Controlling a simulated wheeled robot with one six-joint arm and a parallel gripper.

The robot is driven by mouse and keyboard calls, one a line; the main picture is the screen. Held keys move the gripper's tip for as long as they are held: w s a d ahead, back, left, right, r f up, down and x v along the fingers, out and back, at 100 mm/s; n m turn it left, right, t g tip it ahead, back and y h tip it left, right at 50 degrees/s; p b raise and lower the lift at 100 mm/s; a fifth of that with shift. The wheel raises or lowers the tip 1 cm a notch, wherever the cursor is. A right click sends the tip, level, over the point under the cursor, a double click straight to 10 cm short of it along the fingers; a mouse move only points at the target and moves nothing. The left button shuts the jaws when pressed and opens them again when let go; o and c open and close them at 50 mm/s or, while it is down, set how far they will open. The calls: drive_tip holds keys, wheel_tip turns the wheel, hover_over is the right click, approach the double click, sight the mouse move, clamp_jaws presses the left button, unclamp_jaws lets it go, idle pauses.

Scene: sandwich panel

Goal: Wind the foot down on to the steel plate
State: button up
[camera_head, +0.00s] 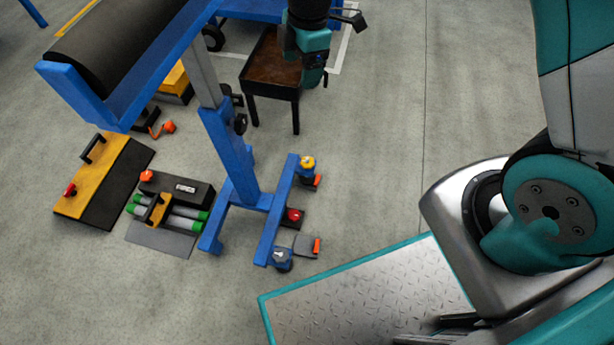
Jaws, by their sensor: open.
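A blue stand (235,160) rises from a blue floor frame with two bars. At the near end of its right bar is a grey-topped screw foot (282,257). A grey steel plate (308,244) with an orange grip lies on the floor beside this foot; I cannot tell whether they touch. A yellow-topped foot (307,164) is at the bar's far end, with an orange-gripped piece (318,181) beside it. My gripper (318,82) hangs at the top centre, beyond the stand and apart from both feet. Its jaws are open but small and dark, and nothing shows in them.
A red-knobbed dark block (292,216) lies right of the bar. A brown-topped table (272,70) stands behind. A yellow-and-black case (105,175) and a tool tray (160,240) lie left of the stand. The floor to the right (380,150) is clear.

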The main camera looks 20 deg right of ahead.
sight(307, 162)
drive_tip(key=w+d+f+n+b, duration=0.1)
drive_tip(key=f+b, duration=0.5)
drive_tip(key=f, duration=0.8)
drive_tip(key=w+d+f+n+h+b, duration=0.1)
drive_tip(key=f+b, duration=0.6)
drive_tip(key=f, duration=0.8)
drive_tip(key=w+f+n+b, duration=0.2)
drive_tip(key=f+b, duration=0.4)
drive_tip(key=f, duration=0.8)
drive_tip(key=shift+d+f+n, duration=0.2)
drive_tip(key=shift+d+n, duration=0.2)
drive_tip(key=shift+n, duration=0.3)
drive_tip(key=c, duration=0.9)
